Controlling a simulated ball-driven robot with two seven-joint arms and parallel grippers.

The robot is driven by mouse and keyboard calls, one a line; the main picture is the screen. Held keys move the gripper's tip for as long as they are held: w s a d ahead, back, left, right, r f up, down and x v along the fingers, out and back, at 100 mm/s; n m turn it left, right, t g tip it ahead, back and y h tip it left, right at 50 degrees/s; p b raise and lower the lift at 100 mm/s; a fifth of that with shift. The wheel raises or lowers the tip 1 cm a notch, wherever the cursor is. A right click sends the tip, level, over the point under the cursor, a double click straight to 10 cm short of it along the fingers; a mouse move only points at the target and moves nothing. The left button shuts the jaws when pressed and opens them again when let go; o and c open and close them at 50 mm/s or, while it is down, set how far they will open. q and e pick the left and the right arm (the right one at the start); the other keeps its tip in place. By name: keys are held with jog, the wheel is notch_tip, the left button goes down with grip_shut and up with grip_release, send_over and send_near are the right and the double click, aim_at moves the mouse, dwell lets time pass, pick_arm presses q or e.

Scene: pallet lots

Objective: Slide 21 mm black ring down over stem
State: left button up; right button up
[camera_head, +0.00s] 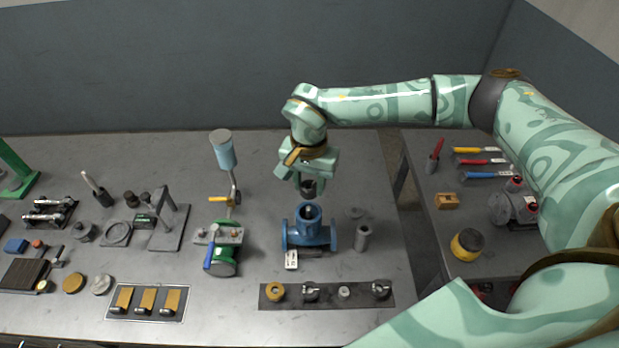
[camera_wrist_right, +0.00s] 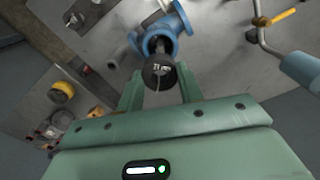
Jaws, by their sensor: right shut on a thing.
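The black ring (camera_head: 308,187) is between the fingers of my right gripper (camera_head: 307,183), just above the blue valve body (camera_head: 309,233). In the right wrist view the ring (camera_wrist_right: 158,76) is dark and sits between the fingertips of my right gripper (camera_wrist_right: 159,84), which is shut on it. The blue valve body (camera_wrist_right: 176,24) lies beyond the ring there, its round opening partly covered by the ring. In the head view a dark opening shows at its top, below the ring and apart from it. My left gripper is not in view.
A grey cylinder (camera_head: 363,237) stands right of the valve body, and a white tag (camera_head: 291,260) is at its front. A dark strip (camera_head: 327,297) with small parts lies in front.

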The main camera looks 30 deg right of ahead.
jog(key=shift+a, duration=0.1)
jog(key=shift+r, duration=0.1)
jog(key=shift+f+b, duration=1.15)
jog(key=shift+f, duration=1.3)
jog(key=shift+r+p, duration=0.1)
jog(key=shift+p, duration=0.5)
jog(key=shift+f+b, duration=0.8)
jog(key=shift+f, duration=0.55)
jog(key=o, duration=1.5)
jog(key=shift+c, duration=0.2)
